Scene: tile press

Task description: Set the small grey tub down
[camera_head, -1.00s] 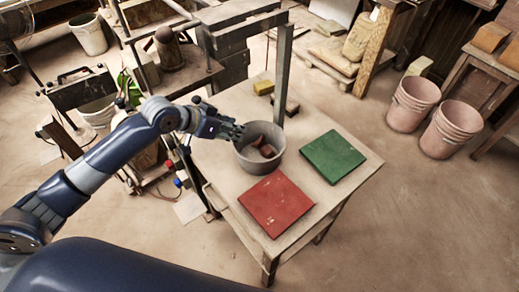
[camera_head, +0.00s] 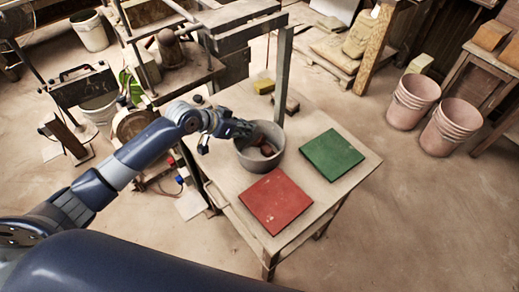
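The small grey tub (camera_head: 262,160) stands upright on the table, or very close above it; I cannot tell which. It has reddish-brown pieces (camera_head: 267,150) inside. My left gripper (camera_head: 246,128) is at the tub's left rim, with its fingers over or against the rim. I cannot make out whether the fingers are closed on it. A red square tile or mat (camera_head: 275,201) lies in front of the tub, and a green one (camera_head: 331,155) lies to its right. My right gripper is not in view.
A yellow block (camera_head: 264,86) and a brown block (camera_head: 291,104) lie behind the tub near a metal post (camera_head: 284,75). Two pinkish buckets (camera_head: 413,101) stand on the floor at right.

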